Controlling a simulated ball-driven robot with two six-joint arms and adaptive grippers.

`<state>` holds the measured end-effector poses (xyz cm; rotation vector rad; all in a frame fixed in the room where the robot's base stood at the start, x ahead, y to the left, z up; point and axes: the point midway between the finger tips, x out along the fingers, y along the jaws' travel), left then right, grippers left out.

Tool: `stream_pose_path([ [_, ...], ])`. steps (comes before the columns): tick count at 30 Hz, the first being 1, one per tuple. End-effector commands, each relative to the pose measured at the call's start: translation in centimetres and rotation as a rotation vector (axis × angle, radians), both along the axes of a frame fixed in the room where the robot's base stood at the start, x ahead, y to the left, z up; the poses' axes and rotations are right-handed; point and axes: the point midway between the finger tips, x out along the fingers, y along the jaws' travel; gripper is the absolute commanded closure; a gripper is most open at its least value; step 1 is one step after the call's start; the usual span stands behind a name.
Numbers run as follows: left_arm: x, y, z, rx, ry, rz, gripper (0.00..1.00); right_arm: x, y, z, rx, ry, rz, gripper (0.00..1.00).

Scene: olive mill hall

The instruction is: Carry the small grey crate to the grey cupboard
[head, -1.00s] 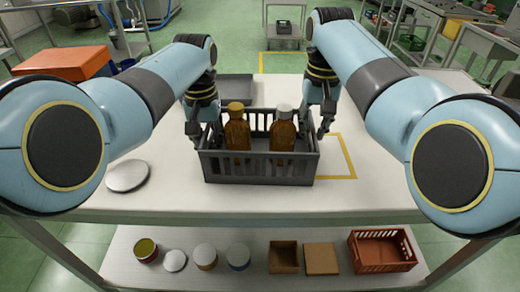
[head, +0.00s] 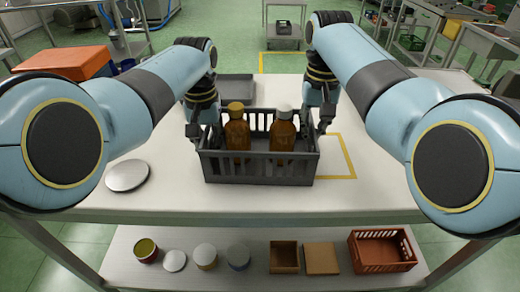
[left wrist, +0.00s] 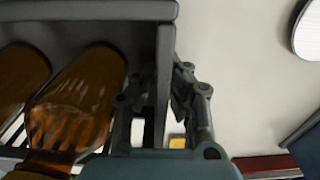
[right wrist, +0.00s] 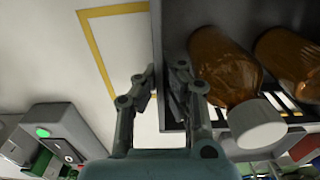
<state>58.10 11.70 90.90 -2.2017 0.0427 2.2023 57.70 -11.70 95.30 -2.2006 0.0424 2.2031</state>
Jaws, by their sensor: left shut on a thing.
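The small grey crate (head: 258,168) stands on the white table (head: 400,180) and holds two amber bottles, one with a yellow cap (head: 237,130) and one with a white cap (head: 283,132). My left gripper (head: 203,132) is shut on the crate's left end wall, which also shows in the left wrist view (left wrist: 160,75). My right gripper (head: 315,122) has its fingers either side of the right end wall; in the right wrist view (right wrist: 166,85) I cannot tell whether both press on it. I cannot make out the grey cupboard for certain.
A yellow outline (head: 346,158) is marked right of the crate. A grey tray (head: 236,86) lies behind it and a round lid (head: 127,176) at front left. The lower shelf (head: 130,250) holds tins, boxes and a red-brown crate (head: 382,252). An orange box (head: 63,62) is back left.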

Motion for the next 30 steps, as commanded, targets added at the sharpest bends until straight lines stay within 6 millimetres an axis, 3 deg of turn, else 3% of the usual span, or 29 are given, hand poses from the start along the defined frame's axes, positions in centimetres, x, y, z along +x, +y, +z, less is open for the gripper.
stream_pose_path([
  [8,0.1,0.0,0.9,0.0,-0.002,0.0,1.0,0.1,0.0,1.0,0.0,-0.004,0.0,1.0],
  [21,0.1,0.0,5.0,0.001,-0.004,0.0,1.0,0.2,0.0,5.1,0.0,-0.006,-0.001,1.0],
  [30,0.1,0.0,5.2,0.001,-0.003,0.0,1.0,0.2,0.0,5.3,0.0,-0.006,-0.001,1.0],
])
